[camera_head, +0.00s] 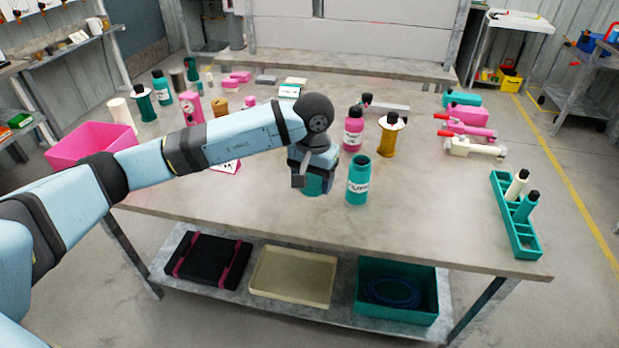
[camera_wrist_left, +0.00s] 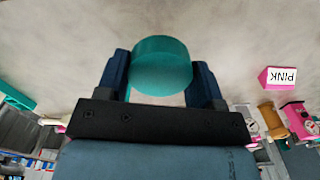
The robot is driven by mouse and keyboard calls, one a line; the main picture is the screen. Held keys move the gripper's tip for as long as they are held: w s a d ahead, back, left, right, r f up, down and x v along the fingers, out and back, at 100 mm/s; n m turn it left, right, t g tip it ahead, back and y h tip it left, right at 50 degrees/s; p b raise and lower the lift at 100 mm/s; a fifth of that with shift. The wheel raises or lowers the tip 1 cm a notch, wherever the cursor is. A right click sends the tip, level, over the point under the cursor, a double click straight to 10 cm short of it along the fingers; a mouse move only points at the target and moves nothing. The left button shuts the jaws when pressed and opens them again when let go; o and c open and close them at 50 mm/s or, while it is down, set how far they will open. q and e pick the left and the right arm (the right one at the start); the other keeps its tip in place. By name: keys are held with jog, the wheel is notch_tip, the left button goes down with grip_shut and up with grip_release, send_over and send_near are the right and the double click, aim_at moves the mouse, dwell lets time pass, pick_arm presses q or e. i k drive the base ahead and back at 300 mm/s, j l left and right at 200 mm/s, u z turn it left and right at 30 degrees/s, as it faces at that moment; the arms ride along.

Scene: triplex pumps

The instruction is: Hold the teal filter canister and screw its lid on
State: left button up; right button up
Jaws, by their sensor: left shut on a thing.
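The teal filter canister (camera_head: 358,183) stands upright on the table, its white label facing me and its top uncovered. My left gripper (camera_head: 313,178) is just left of it and points down. It is shut on a short, round teal piece, which looks like the lid (camera_head: 313,187). In the left wrist view the lid (camera_wrist_left: 161,66) sits between the two dark fingers of the left gripper (camera_wrist_left: 160,80). I cannot tell whether the lid touches the table. The lid and canister are apart. My right gripper is not in view.
A pink bottle (camera_head: 353,130) and an amber canister (camera_head: 391,135) stand behind the teal canister. A teal rack (camera_head: 520,240) with bottles is at the right edge. A pink bin (camera_head: 90,145) is at the left. The table's front is clear.

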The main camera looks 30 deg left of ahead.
aim_at(359, 180)
jog(key=j+z, duration=0.2)
jog(key=j, duration=0.45)
jog(key=j+z, duration=0.15)
jog(key=j, duration=0.55)
jog(key=j+z, duration=0.2)
jog(key=j, duration=0.45)
jog(key=k+j+z, duration=0.2)
jog(key=j, duration=0.45)
jog(key=i, duration=0.1)
